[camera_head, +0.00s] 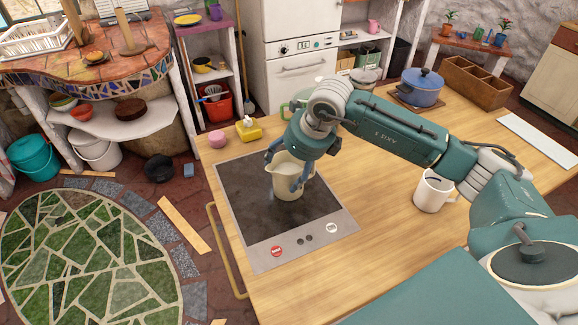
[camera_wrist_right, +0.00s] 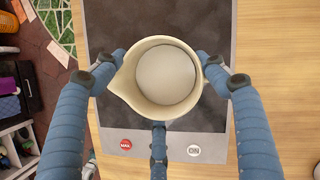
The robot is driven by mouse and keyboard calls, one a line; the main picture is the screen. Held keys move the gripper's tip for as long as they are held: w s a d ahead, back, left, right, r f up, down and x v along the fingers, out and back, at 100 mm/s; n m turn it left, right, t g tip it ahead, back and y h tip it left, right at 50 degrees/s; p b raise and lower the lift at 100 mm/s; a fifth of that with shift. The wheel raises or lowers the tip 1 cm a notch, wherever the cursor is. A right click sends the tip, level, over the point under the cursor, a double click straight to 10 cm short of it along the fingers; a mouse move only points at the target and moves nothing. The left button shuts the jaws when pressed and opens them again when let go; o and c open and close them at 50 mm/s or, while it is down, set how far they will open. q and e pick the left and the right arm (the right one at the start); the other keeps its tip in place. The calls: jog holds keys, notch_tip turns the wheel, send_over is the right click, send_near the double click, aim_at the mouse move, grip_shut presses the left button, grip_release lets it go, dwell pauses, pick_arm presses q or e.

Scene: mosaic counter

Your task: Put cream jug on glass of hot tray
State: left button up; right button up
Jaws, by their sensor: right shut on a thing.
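The cream jug (camera_head: 287,181) is upright over the dark glass of the hot tray (camera_head: 240,205) in the head view. My right gripper (camera_head: 284,168) comes from above and is shut around the jug's body. In the right wrist view I look down into the jug (camera_wrist_right: 167,77), pale inside, with its spout toward lower left. The blue fingers of my right gripper (camera_wrist_right: 160,62) press it from both sides, with a third finger below. The dark glass (camera_wrist_right: 112,32) lies beneath. I cannot tell whether the base touches the glass. My left gripper is out of view.
A blue pot (camera_head: 422,87) and wooden box (camera_head: 477,82) are farther back. The counter front is clear.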

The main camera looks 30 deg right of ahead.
jog(key=o, duration=1.9)
jog(key=shift+o, duration=0.2)
jog(key=shift+r, duration=0.15)
jog(key=shift+s+r, duration=0.1)
jog(key=shift+r, duration=0.15)
jog(key=b+v, duration=0.3)
jog(key=v, duration=0.8)
jog(key=shift+r, duration=0.15)
jog(key=shift+s, duration=0.2)
